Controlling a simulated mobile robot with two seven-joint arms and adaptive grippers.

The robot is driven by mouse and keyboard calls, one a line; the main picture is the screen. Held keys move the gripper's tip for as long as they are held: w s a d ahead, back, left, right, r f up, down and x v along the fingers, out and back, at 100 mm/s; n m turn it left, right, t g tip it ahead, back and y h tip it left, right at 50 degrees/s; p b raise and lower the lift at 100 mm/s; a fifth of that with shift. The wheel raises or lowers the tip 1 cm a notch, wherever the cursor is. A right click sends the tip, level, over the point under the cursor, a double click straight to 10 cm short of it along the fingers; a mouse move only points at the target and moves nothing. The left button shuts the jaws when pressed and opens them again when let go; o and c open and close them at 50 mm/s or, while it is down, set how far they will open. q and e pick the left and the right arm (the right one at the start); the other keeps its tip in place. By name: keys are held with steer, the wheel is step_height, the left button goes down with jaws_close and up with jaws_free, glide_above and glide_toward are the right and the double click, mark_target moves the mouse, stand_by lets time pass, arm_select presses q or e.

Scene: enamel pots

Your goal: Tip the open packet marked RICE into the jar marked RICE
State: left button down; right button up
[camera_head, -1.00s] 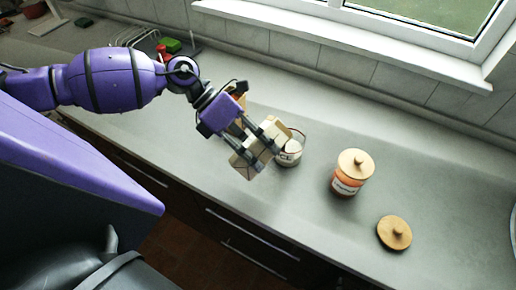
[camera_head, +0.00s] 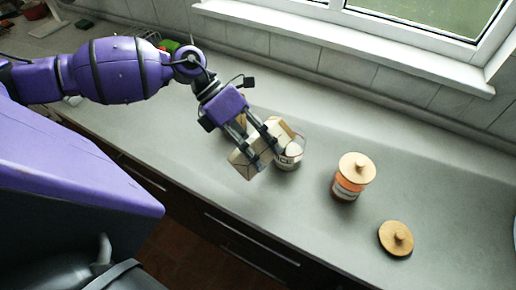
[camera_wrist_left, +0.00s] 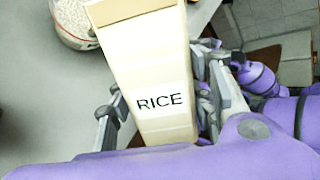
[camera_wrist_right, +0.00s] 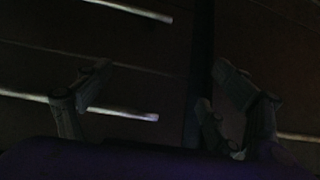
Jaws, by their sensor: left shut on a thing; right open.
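My left gripper (camera_head: 262,144) is shut on a cream packet (camera_head: 247,162), which lies tilted between its fingers. The left wrist view shows the word RICE on the packet (camera_wrist_left: 160,75). The packet's upper right end is beside and partly over an open jar (camera_head: 289,160), whose label is mostly hidden in the head view. White contents show in the jar (camera_wrist_left: 77,22) in the left wrist view. Whether anything is flowing cannot be told. My right gripper (camera_wrist_right: 160,98) is open and empty, in front of dark drawer fronts.
An orange jar (camera_head: 348,187) with a wooden lid (camera_head: 356,167) stands right of the open jar. A loose wooden lid (camera_head: 396,238) lies on the grey counter (camera_head: 320,225) further right. A tiled wall and window sill (camera_head: 340,45) bound the back. The front counter is clear.

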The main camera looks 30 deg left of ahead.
arm_select(q)
steer(key=shift+w+d+r+g+b, duration=0.3)
steer(key=shift+w+r+g+b, duration=0.25)
steer(key=shift+w, duration=0.1)
arm_select(e)
steer(key=shift+s+d+f, duration=0.15)
steer(key=shift+s+f, duration=0.1)
steer(key=shift+f, duration=0.25)
arm_select(q)
steer(key=shift+w+d+r+n+g+y, duration=0.1)
steer(key=shift+w+r+n+g+y, duration=0.1)
steer(key=shift+r+n+g+y, duration=0.4)
arm_select(e)
steer(key=shift+s+d+f, duration=0.1)
steer(key=shift+s+f, duration=0.1)
steer(key=shift+f, duration=0.1)
arm_select(q)
steer(key=shift+w+r+n+g+b, duration=0.25)
steer(key=shift+r+n+g+b, duration=0.05)
steer(key=shift+r+g+b, duration=0.2)
arm_select(e)
steer(key=shift+d+f, duration=0.1)
steer(key=shift+f, duration=0.05)
stand_by(0.5)
